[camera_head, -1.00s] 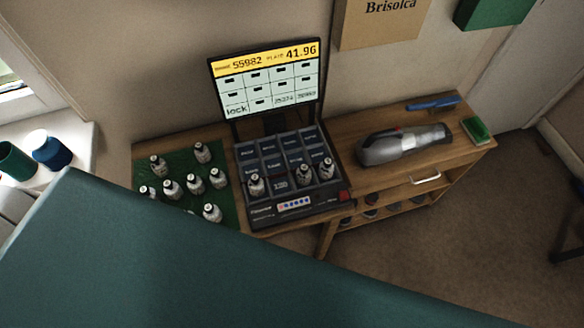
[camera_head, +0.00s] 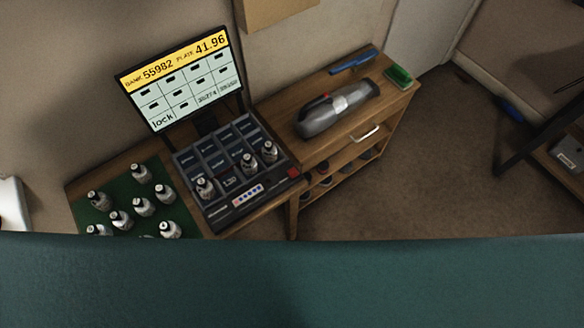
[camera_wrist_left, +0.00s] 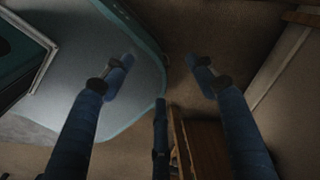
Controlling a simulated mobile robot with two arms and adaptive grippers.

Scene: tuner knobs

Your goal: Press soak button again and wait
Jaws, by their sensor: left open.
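The tuner unit (camera_head: 222,165) stands on the wooden bench in the head view, a dark tray of labelled compartments with three knobs, one of them this knob (camera_head: 205,188), in its front row. Its front edge has a small light panel of coloured buttons (camera_head: 248,194) and a red button (camera_head: 294,172) at the right corner. No soak label is readable. The screen (camera_head: 184,82) behind shows 55982, 41.96 and "lock". My left gripper (camera_wrist_left: 160,68) is open and empty in the left wrist view, away from the unit. My right gripper is not in view.
A green mat (camera_head: 103,214) with several more knobs lies left of the unit. A grey handheld vacuum (camera_head: 336,110), a blue tool (camera_head: 354,60) and a green sponge (camera_head: 399,76) lie to its right. Open floor (camera_head: 440,150) lies right of the bench (camera_head: 277,127).

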